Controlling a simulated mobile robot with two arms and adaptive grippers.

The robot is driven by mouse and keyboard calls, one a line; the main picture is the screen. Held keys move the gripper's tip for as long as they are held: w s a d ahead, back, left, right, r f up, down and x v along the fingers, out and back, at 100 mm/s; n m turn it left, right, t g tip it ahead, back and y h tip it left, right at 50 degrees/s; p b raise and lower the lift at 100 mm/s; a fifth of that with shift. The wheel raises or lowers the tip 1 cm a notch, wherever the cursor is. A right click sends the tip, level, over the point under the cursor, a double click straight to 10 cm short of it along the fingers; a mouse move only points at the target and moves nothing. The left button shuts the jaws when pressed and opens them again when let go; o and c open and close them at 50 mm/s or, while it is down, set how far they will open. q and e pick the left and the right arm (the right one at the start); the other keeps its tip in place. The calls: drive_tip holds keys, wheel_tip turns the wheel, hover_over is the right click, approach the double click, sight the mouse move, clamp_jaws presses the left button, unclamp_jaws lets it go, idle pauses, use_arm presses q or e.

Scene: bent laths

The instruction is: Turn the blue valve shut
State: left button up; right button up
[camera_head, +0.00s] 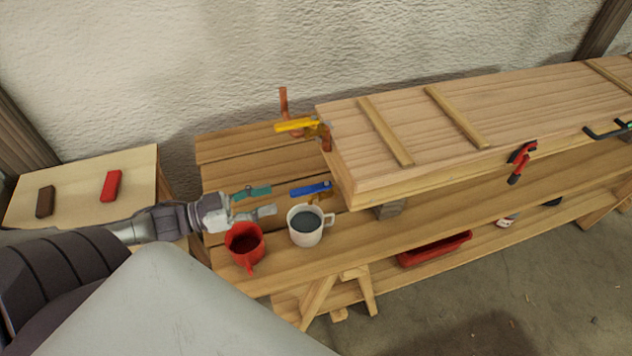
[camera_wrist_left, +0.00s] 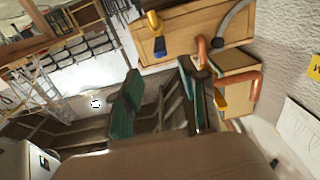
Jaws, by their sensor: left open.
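The blue valve (camera_head: 310,188) has a blue lever on a brass body at the lower left end of the long wooden box (camera_head: 350,160). In the head view its lever lies nearly level and points left. In the left wrist view the blue lever (camera_wrist_left: 160,46) shows beyond the fingers. My left gripper (camera_head: 268,201) is open and empty, just left of the lever and apart from it. Its green finger pads (camera_wrist_left: 162,100) stand wide apart in the wrist view. My right gripper is not in view.
A yellow valve lever (camera_head: 296,125) and a copper pipe (camera_head: 283,100) sit above. A red mug (camera_head: 243,246) and a white mug (camera_head: 304,236) stand close below my left gripper. Red clamp (camera_head: 520,158) on the box front. A side table (camera_head: 80,185) holds two small blocks.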

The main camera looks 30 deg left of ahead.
sight(314, 187)
use_arm(q)
drive_tip(key=x, duration=0.9)
drive_tip(key=shift+w+d+p, duration=0.2)
drive_tip(key=shift+w+p, duration=0.15)
drive_tip(key=shift+w+d, duration=0.3)
drive_tip(key=shift+w+d+f, duration=0.1)
drive_tip(key=shift+w+d, duration=0.15)
drive_tip(key=shift+w, duration=0.1)
drive_tip(key=c, duration=0.8)
clamp_jaws()
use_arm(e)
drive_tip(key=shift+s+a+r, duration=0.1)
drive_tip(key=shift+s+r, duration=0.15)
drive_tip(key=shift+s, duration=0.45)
